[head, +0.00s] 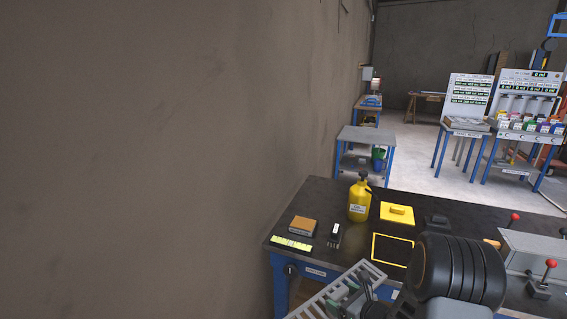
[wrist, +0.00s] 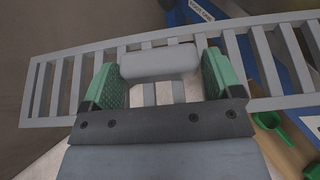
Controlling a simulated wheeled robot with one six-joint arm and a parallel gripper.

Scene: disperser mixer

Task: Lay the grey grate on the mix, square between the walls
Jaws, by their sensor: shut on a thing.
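The grey grate (head: 310,306) shows at the bottom of the head view, tilted, in front of the dark bench's near edge. My gripper (head: 352,291) is over its middle, partly hidden behind my black arm link. In the wrist view the slatted grate (wrist: 54,88) spans nearly the full width. My gripper's green pads (wrist: 160,80) are shut on the grate's rounded grey handle (wrist: 158,62). The mix and the walls around it cannot be made out in either view.
A green scoop (wrist: 275,125) lies below the grate. A wall stands at left.

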